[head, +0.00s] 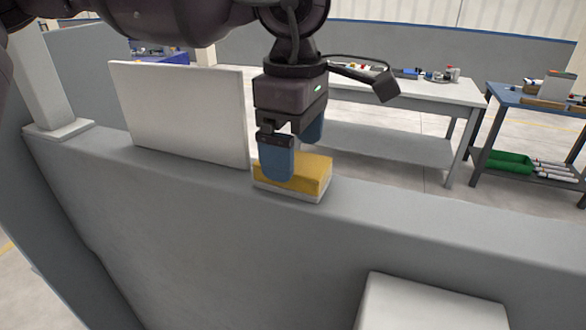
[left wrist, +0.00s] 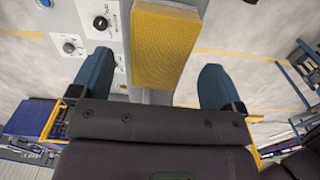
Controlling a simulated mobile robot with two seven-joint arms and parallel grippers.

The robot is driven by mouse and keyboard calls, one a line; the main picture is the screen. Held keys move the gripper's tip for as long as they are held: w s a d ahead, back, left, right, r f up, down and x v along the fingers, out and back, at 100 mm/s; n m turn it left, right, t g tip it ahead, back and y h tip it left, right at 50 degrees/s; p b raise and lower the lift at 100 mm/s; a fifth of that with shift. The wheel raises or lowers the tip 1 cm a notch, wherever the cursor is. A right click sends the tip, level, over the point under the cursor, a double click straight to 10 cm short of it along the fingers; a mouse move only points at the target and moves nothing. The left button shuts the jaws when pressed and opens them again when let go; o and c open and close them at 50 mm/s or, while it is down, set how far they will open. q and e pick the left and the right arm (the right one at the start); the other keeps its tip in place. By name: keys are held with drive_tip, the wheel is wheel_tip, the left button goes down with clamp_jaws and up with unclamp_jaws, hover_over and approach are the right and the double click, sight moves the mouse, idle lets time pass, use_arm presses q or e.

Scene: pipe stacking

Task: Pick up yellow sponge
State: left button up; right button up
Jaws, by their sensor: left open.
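The yellow sponge (head: 312,174) lies on a white base on top of the grey wall ledge, just right of an upright white panel. My left gripper (head: 293,160) is directly over it and points down. One blue finger hangs in front of the sponge's near side and hides part of it; the other finger is behind. In the left wrist view the sponge (left wrist: 163,45) shows beyond and between the two spread fingers of the gripper (left wrist: 155,85). There is a gap on both sides, and I cannot tell whether either finger touches it. My right gripper is not in view.
The upright white panel (head: 185,112) stands close to the gripper's left. The grey ledge (head: 430,215) is clear to the right. A white block (head: 430,305) is at the near front. A workbench (head: 425,90) and a blue table (head: 530,100) with items stand behind.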

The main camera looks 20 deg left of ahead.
use_arm(q)
drive_tip(key=shift+a+f, duration=0.15)
drive_tip(key=shift+f, duration=1.65)
drive_tip(key=shift+c, duration=0.2)
drive_tip(key=c, duration=1)
